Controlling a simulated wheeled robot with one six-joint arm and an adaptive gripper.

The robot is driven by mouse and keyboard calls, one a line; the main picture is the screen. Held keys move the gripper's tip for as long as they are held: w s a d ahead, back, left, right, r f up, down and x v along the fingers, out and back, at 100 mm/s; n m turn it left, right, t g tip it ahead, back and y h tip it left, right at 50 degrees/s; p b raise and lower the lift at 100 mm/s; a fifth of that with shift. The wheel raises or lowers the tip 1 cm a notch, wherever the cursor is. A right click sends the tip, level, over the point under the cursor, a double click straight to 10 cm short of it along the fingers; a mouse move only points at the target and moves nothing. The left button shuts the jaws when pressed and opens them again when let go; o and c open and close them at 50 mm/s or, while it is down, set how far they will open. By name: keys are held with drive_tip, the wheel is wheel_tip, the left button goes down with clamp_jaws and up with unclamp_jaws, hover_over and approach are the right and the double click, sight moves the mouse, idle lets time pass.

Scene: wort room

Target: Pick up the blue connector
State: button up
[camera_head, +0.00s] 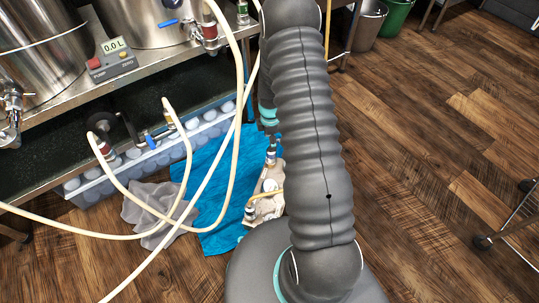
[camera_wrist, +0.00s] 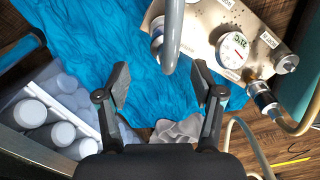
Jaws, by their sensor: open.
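I cannot single out the blue connector with certainty. A fitting with a bluish band (camera_head: 271,152) shows at the upper end of a pale metal plate unit (camera_head: 266,205) in the head view, just left of my arm. In the wrist view the plate unit (camera_wrist: 205,22) lies at the upper right, with a round gauge (camera_wrist: 232,50) and a dark-banded metal fitting (camera_wrist: 262,97) on its right. My gripper (camera_wrist: 162,83) is open and empty, its fingers apart above the blue cloth (camera_wrist: 120,45).
A grey hose (camera_wrist: 173,35) crosses in front of the plate unit. Cream hoses (camera_head: 236,120) loop from the steel kettles' bench (camera_head: 130,68). A crate (camera_head: 125,165) and grey rag (camera_head: 155,212) lie left of the blue cloth. Wooden floor at right is mostly clear.

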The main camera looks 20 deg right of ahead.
drive_tip(key=shift+s+f, duration=0.25)
drive_tip(key=shift+f, duration=1.6)
drive_tip(key=shift+s+f, duration=0.2)
drive_tip(key=shift+f, duration=1.65)
clamp_jaws()
